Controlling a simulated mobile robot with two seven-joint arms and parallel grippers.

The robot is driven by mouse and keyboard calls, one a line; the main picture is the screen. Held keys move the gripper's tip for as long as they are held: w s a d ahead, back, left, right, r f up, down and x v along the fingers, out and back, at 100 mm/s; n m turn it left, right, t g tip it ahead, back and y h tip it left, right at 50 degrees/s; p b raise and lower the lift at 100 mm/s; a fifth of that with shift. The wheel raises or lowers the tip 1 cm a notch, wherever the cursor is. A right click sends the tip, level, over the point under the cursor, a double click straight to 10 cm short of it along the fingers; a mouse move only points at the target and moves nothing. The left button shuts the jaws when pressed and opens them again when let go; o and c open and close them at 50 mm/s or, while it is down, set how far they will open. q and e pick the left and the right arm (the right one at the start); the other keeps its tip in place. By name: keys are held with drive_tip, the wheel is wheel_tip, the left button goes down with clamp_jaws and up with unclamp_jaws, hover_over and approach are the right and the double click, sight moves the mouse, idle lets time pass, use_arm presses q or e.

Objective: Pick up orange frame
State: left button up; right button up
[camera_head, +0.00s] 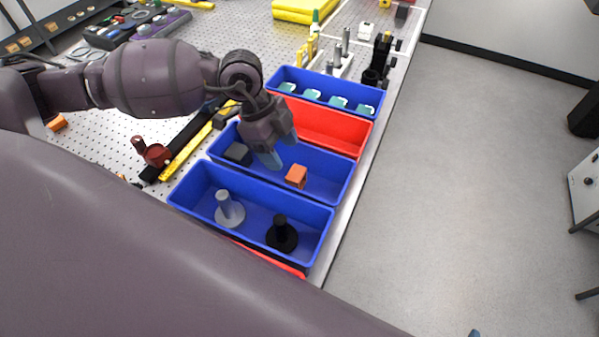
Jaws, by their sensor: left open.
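The orange frame (296,177), a small block-like piece, lies in the right half of a blue bin (330,192), the second bin from the front. My left gripper (282,152) points down over the same bin, just left of and above the orange frame. Its jaws are open, and no object shows between them. The gripper and the frame look apart. My right gripper is not in view.
A dark block (237,153) lies in the same bin at left. The front blue bin (190,194) holds a grey post (229,211) and a black post (281,236). Behind are a red bin (335,135) and another blue bin (310,80) with pale teal pieces.

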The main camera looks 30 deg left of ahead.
sight(292, 171)
use_arm(q)
drive_tip(key=shift+x, duration=4.35)
drive_tip(key=shift+c, duration=0.2)
drive_tip(key=c, duration=0.7)
